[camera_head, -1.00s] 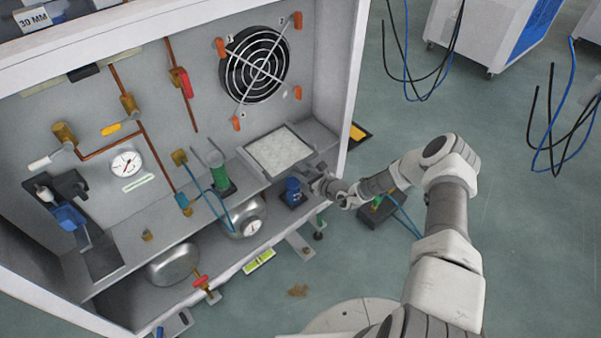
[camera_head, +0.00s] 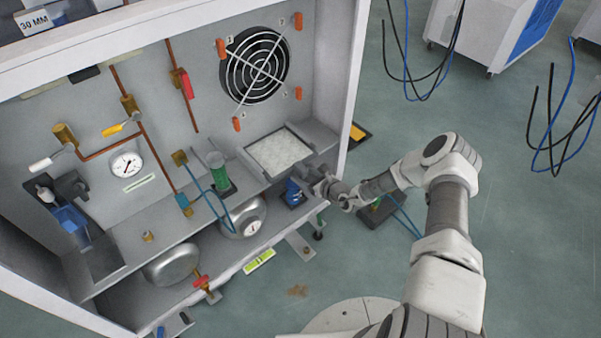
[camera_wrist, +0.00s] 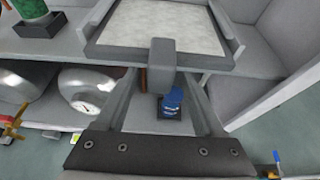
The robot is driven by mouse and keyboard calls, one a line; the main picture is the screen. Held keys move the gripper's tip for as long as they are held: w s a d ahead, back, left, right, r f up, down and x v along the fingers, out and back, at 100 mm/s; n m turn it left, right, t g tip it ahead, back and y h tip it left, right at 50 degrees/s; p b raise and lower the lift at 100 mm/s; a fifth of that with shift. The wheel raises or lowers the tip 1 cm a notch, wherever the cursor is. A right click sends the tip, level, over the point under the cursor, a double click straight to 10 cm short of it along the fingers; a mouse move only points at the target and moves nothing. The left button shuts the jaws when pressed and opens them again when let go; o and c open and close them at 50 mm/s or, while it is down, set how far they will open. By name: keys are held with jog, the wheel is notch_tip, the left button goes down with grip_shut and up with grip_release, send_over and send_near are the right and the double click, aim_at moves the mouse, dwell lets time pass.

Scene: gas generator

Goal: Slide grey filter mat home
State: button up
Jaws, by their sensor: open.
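The grey filter mat (camera_head: 280,150) is a pale, speckled square pad in a grey frame, lying flat between raised side rails on the shelf below the fan. It also shows at the top of the wrist view (camera_wrist: 160,24). A grey block-shaped tab (camera_wrist: 162,62) stands at the middle of its front edge. My gripper (camera_head: 314,174) is at the mat's front right corner in the head view. In the wrist view my open fingers (camera_wrist: 160,78) lie left and right of the tab, with gaps visible.
A blue component (camera_head: 293,191) stands below the gripper and also shows between the fingers (camera_wrist: 172,100). A green cylinder (camera_head: 217,174) stands left of the mat. The cabinet's right side wall (camera_head: 343,90) is close to the arm.

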jog(key=p+v, duration=0.3)
jog(key=v, duration=1.3)
jog(key=shift+s+d+p, duration=0.15)
jog(key=shift+s+p, duration=0.05)
jog(key=shift+p, duration=0.15)
jog(key=s+a+r+n+g+y+p, duration=0.1)
jog(key=s+a+r+n+g+p, duration=0.15)
jog(key=r+n, duration=0.55)
jog(key=s+a+r+n+g+y+p, duration=0.1)
jog(key=a+r+n+g, duration=0.15)
jog(key=r, duration=1.05)
jog(key=s+a+r+n+g+y+p, duration=0.1)
jog(key=s+a+r+n+g, duration=0.15)
jog(key=r+n, duration=0.55)
jog(key=s+d+r+n+h+p, duration=0.2)
jog(key=s+r, duration=0.4)
jog(key=r, duration=0.3)
jog(key=s+d+r+n+t+h+p, duration=0.1)
jog(key=s+r+n+h, duration=0.4)
jog(key=r, duration=0.5)
jog(key=s+d+r+n+t+h+p, duration=0.1)
jog(key=s+d+r+n+h+p, duration=0.2)
jog(key=s+r, duration=0.6)
jog(key=shift+d+r+h+p, duration=0.15)
jog(key=shift+d+h+p, duration=0.2)
jog(key=shift+d+h, duration=0.05)
